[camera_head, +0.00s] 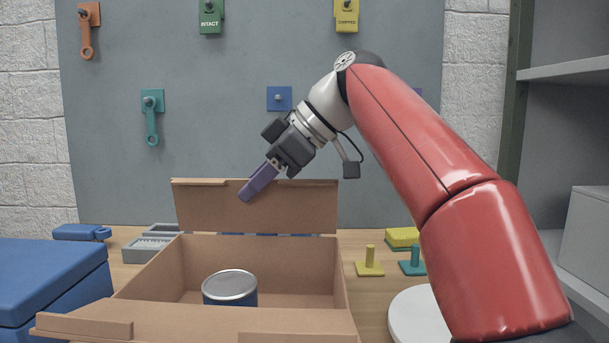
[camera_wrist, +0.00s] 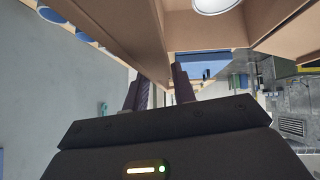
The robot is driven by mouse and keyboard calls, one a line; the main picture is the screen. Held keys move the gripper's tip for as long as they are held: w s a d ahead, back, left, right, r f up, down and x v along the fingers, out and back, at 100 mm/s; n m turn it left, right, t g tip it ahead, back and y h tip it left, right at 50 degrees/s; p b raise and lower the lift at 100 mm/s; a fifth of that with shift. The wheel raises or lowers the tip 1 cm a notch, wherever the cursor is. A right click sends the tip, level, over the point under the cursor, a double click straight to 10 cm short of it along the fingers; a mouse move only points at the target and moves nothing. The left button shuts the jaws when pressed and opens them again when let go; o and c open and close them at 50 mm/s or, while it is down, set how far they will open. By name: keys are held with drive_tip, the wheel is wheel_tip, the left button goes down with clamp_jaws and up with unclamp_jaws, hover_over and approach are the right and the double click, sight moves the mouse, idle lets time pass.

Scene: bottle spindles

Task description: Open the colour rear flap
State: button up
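An open cardboard box (camera_head: 190,262) stands on the table. Its rear flap (camera_head: 205,207) stands about upright along the back edge. A blue can (camera_head: 230,297) with a pale lid is inside; its lid also shows in the wrist view (camera_wrist: 213,5). My gripper (camera_head: 245,194) is at the top edge of the rear flap, near its middle. One purple finger reaches down in front of the flap; the other is hidden there. In the wrist view my gripper's two fingers (camera_wrist: 160,90) are apart, with brown cardboard seen between them. Contact with the flap is unclear.
The front flap (camera_head: 200,320) is folded outward. A blue case (camera_head: 50,280) stands left, near a grey tray (camera_head: 150,243). Yellow (camera_head: 369,262) and teal (camera_head: 412,262) spindles stand right, near a white disc (camera_head: 410,315). Hooks and tags hang on the grey board (camera_head: 220,110) behind.

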sight(284, 180)
drive_tip(key=v, duration=0.4)
drive_tip(key=shift+d+f, duration=0.15)
drive_tip(key=shift+d, duration=0.45)
drive_tip(key=s+d+b, duration=0.1)
drive_tip(key=s+d, duration=0.2)
drive_tip(key=d, duration=0.7)
drive_tip(key=shift+d, duration=0.25)
